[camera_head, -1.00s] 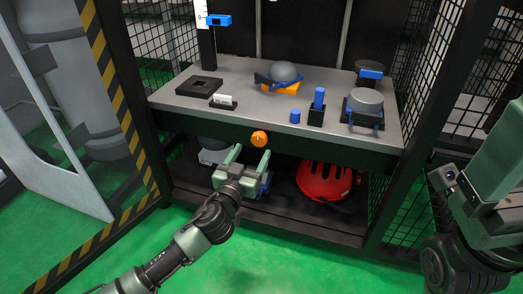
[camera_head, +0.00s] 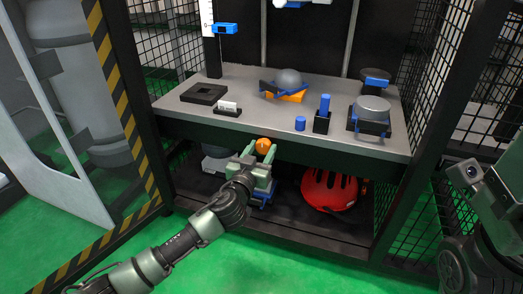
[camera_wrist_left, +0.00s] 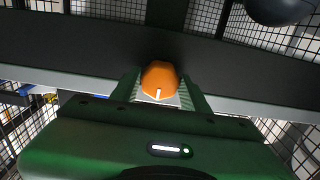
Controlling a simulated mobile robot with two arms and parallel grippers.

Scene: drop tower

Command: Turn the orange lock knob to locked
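The orange lock knob (camera_head: 263,146) sits on the dark front edge of the grey bench. In the left wrist view the knob (camera_wrist_left: 159,80) shows a short white mark on its near side. My left gripper (camera_head: 259,154) is at the knob, with its two fingers apart, one on each side of it. The left wrist view also shows the fingers (camera_wrist_left: 160,92) flanking the knob; I cannot tell whether they touch it. My right arm (camera_head: 490,200) is at the right edge; its fingers are out of view.
The grey bench top (camera_head: 250,115) holds a dark square block (camera_head: 204,93), a grey ball on a blue and orange holder (camera_head: 289,79), and a grey cylinder (camera_head: 372,108). A red helmet (camera_head: 330,190) lies on the shelf below. Mesh panels stand at both sides.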

